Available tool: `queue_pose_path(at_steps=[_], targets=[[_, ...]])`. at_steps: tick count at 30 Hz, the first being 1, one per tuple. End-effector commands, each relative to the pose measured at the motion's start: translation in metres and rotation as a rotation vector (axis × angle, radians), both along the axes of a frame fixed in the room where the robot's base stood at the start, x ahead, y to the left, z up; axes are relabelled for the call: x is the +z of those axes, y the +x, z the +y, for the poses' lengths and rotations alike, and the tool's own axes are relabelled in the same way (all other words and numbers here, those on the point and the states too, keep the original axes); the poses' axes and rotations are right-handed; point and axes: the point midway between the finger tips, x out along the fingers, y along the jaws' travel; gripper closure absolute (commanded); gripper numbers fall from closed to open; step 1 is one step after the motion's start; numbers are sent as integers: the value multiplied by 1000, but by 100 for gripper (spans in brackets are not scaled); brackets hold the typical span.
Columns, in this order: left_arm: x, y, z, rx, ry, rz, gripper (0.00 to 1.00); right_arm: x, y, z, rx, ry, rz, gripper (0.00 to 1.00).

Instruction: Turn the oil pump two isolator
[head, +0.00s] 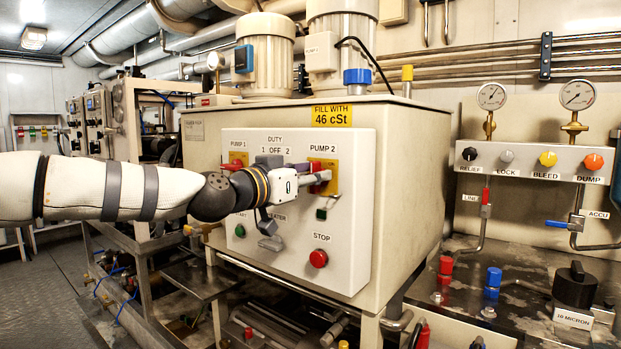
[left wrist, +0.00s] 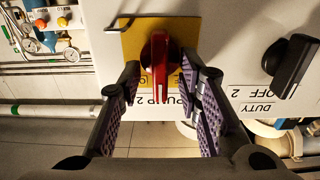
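The oil pump two isolator is a red handle (left wrist: 160,62) on a yellow plate (left wrist: 131,45), with the PUMP 2 label beside it, upside down in the left wrist view. In the head view its yellow plate (head: 331,165) is at the panel's upper right, partly hidden by my gripper. My left gripper (left wrist: 160,82) is open, with one finger on each side of the red handle. A gap shows between the handle and each finger. My left arm reaches in from the left across the panel. My right gripper is not in view.
The black DUTY selector (left wrist: 291,62) is close beside my fingers in the wrist view. The PUMP 1 isolator (head: 237,160) is left of it on the same panel. A red STOP button (head: 318,258) is below. Pipes and a gauge block (head: 535,160) stand to the right.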

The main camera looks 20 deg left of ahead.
Motion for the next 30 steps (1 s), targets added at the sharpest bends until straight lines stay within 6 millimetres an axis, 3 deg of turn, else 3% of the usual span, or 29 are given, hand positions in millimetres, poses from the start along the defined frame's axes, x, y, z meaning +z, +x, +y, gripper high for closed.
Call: queue_pose_path(at_steps=[2, 6, 20, 30], targets=[[0, 0, 0, 0, 0, 0, 68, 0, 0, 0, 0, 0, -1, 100], [0, 0, 0, 0, 0, 0, 100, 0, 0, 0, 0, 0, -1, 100], [0, 0, 1, 0, -51, 20, 100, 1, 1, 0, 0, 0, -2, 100], [-1, 0, 3, 0, -297, 109, 100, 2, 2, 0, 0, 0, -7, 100]])
